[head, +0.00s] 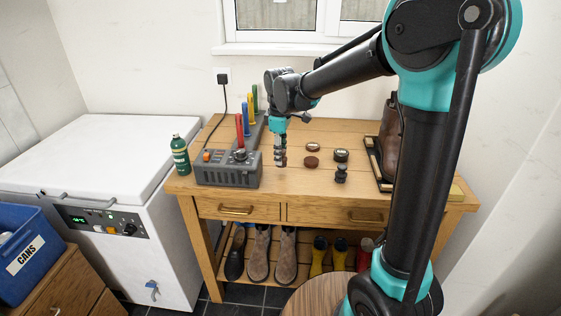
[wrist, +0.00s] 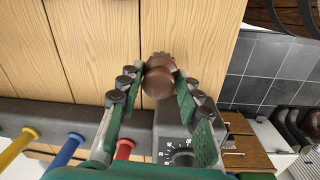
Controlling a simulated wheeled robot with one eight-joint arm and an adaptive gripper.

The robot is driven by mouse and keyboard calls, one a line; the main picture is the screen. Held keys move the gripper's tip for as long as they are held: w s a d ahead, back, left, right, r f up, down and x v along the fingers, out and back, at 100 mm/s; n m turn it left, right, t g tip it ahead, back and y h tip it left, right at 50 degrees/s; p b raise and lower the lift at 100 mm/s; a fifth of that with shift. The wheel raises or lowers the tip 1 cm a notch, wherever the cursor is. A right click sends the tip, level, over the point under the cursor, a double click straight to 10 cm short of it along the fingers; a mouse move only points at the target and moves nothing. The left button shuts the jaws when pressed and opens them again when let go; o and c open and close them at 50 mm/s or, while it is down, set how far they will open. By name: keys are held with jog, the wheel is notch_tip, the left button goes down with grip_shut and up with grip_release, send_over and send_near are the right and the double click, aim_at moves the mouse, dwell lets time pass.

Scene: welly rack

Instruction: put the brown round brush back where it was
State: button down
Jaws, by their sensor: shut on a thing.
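My gripper (head: 280,157) is above the wooden bench top (head: 300,185), just right of the grey box (head: 228,175). In the wrist view its green fingers (wrist: 160,88) are shut on the brown round brush (wrist: 157,84). The brush's round knob faces the camera, and its wider body shows just beyond the knob. The head view does not show the brush clearly, as the fingers cover it. I cannot tell whether it touches the bench.
Round tins, a brown disc (head: 312,162) and a small dark object (head: 341,174) lie right of my gripper. Coloured pegs, one red (head: 239,128), stand behind the grey box. A green bottle (head: 180,155) stands left. The front middle of the bench is clear.

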jog(key=shift+f, duration=1.55)
jog(key=shift+f, duration=0.1)
jog(key=c, duration=1)
grip_release()
jog(key=shift+c, duration=0.2)
jog(key=r, duration=1.2)
jog(key=shift+s+r, duration=0.1)
jog(key=shift+s, duration=0.25)
